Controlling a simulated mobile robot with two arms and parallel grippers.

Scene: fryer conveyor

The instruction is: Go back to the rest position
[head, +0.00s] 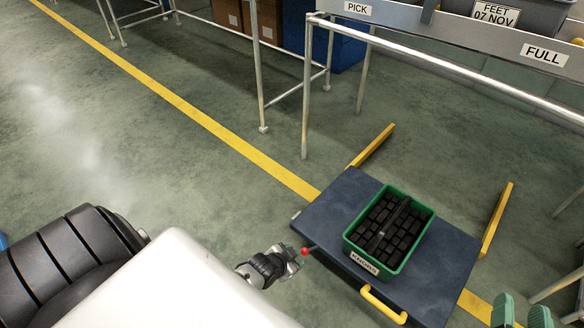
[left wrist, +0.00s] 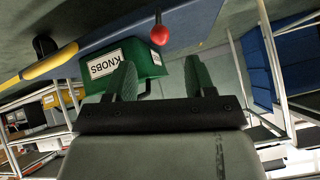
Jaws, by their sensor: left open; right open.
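My right gripper (head: 522,312) shows at the bottom right edge of the head view as two green fingertips, apart with nothing between them. My left gripper (head: 291,258) is beside the left edge of a dark blue cart (head: 325,211), close to a red ball knob (head: 305,251). In the left wrist view its green-padded fingers (left wrist: 161,80) are spread and empty. The red ball (left wrist: 160,35) and a green crate labelled KNOBS (left wrist: 92,48) lie beyond them. In the head view the crate (head: 362,261) sits on the cart, filled with black pieces.
The cart has a yellow handle (head: 384,304) at its near side and yellow bars (head: 496,220) beyond. A metal rack with PICK (head: 357,8) and FULL (head: 543,54) labels stands behind. Green floor is open at left, crossed by a yellow line (head: 190,112).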

